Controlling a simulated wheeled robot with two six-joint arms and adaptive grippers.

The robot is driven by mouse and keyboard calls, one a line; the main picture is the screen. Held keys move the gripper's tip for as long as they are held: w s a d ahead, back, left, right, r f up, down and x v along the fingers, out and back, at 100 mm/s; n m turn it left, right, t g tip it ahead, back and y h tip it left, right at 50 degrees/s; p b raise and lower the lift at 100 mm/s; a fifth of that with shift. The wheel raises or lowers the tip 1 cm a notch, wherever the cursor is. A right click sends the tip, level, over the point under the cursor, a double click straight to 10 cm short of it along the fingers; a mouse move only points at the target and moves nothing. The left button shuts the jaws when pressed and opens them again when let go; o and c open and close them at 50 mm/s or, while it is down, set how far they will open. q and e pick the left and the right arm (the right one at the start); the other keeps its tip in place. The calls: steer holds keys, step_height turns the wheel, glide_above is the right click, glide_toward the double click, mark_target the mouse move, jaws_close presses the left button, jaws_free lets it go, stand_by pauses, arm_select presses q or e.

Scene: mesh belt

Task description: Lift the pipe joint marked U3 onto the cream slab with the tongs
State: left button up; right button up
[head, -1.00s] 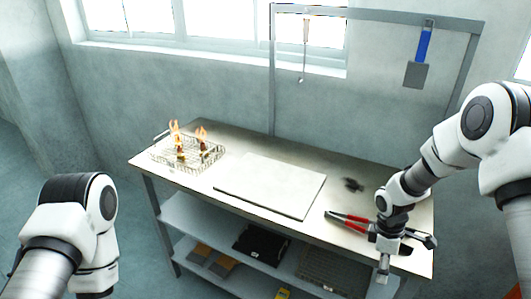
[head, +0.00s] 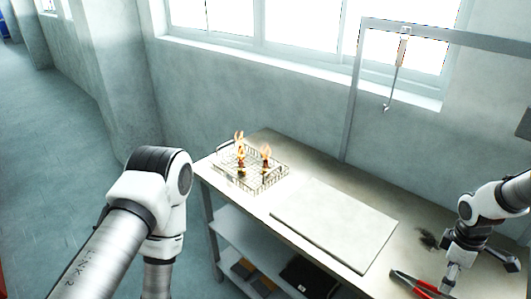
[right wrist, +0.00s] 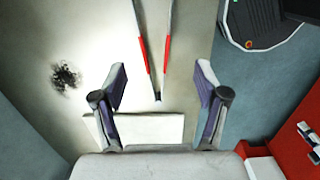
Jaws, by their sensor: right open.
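The wire basket (head: 270,181) stands at the back left of the bench. Several small dark pipe joints (head: 242,171) with flames sit in it; no U3 mark is readable. The cream slab (head: 335,223) lies flat and bare in the middle of the bench. The red-handled tongs (head: 418,284) lie to the right of the slab. My right gripper (head: 480,270) is open over the bench at the tongs. In the right wrist view the tongs (right wrist: 145,54) lie ahead of the spread fingers, not held. My left arm shows at left, its gripper out of view.
The bench top (head: 262,143) has a dark scorch mark (head: 427,240) behind the tongs. A hook tool (head: 395,75) hangs from the grey frame (head: 354,95) at the back. A lower shelf (head: 238,235) holds flat items.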

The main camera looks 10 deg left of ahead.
mark_target(438, 293)
steer(key=f+b, duration=0.1)
steer(key=w+f+b, duration=0.1)
steer(key=f, duration=0.1)
steer(key=shift+w+d+f, duration=0.1)
steer(key=shift+w+f, duration=0.1)
steer(key=f+b, duration=0.3)
steer(key=shift+s+d+f, duration=0.1)
steer(key=shift+s+d, duration=0.05)
steer(key=shift+s, duration=0.25)
step_height(438, 293, down, 3)
steer(key=shift+w+d+f+b, duration=0.1)
steer(key=shift+w+d+b, duration=0.05)
steer(key=shift+b, duration=0.4)
arm_select(q)
step_height(438, 293, down, 6)
steer(key=w, duration=0.1)
steer(key=shift+f, duration=0.25)
arm_select(e)
steer(key=c, duration=0.7)
